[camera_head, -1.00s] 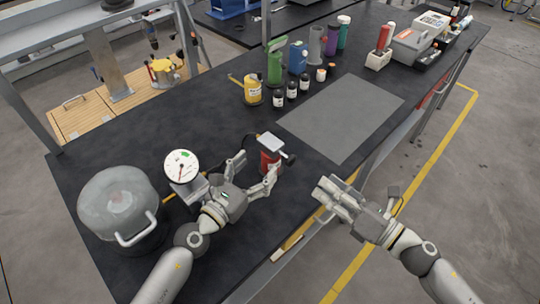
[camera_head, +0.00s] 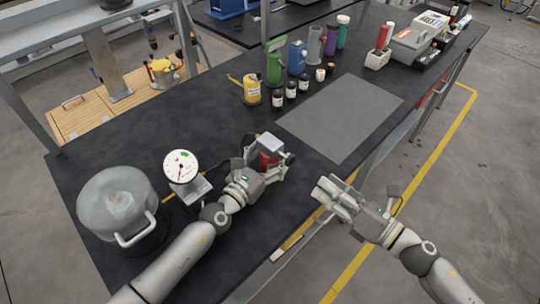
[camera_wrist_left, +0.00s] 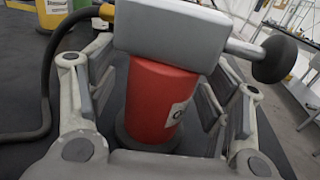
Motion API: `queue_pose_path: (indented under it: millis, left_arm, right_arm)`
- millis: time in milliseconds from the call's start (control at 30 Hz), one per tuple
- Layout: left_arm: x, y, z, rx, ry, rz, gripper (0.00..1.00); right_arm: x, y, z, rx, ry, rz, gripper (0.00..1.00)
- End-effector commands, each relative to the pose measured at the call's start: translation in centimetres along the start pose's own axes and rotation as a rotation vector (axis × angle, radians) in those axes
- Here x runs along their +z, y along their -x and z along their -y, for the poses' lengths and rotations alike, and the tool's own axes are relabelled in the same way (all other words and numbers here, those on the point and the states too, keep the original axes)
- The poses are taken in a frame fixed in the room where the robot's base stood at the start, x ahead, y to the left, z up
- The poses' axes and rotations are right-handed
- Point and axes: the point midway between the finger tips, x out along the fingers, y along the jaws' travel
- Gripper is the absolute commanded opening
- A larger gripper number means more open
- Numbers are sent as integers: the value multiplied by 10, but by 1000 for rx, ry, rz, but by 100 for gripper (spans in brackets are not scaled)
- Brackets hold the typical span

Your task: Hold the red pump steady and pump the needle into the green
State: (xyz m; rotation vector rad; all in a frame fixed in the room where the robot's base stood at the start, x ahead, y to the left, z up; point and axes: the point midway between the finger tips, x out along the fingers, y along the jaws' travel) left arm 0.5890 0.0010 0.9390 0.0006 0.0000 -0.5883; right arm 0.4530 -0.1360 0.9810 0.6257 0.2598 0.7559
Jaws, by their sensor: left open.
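The red pump (camera_head: 267,158) stands on the black table, with a grey block-shaped head and a side rod ending in a dark round knob. My left gripper (camera_head: 266,164) is open, with its fingers on either side of the pump. In the left wrist view the red body (camera_wrist_left: 158,100) sits between the spread fingers, with gaps visible at both sides. The gauge (camera_head: 181,167) has a white dial with a green patch near the top; its thin needle points down, away from the green. My right gripper (camera_head: 338,196) is empty at the table's front edge; its finger gap is unclear.
A grey lidded pot (camera_head: 118,203) stands left of the gauge. A dark hose (camera_wrist_left: 48,80) runs beside the pump. A bare grey mat (camera_head: 342,117) lies to the right.

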Motion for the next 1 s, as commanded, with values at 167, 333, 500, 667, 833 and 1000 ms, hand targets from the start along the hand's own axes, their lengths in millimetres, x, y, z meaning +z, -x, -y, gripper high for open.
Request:
queue_pose_path:
  millis: [167, 333, 500, 667, 833, 1000]
  left_arm:
    - [0, 0, 0, 0, 1, 0, 72]
    - [0, 0, 0, 0, 1, 0, 57]
    - [0, 0, 0, 0, 1, 0, 35]
    - [0, 0, 0, 0, 1, 0, 14]
    - [0, 0, 0, 0, 1, 0, 8]
    - [0, 0, 0, 0, 1, 0, 8]
  right_arm:
    - [0, 0, 0, 0, 0, 0, 36]
    - [0, 0, 0, 0, 0, 0, 36]
    - [0, 0, 0, 0, 0, 0, 36]
    - [0, 0, 0, 0, 0, 0, 36]
    - [0, 0, 0, 0, 0, 0, 36]
    - [0, 0, 0, 0, 0, 0, 36]
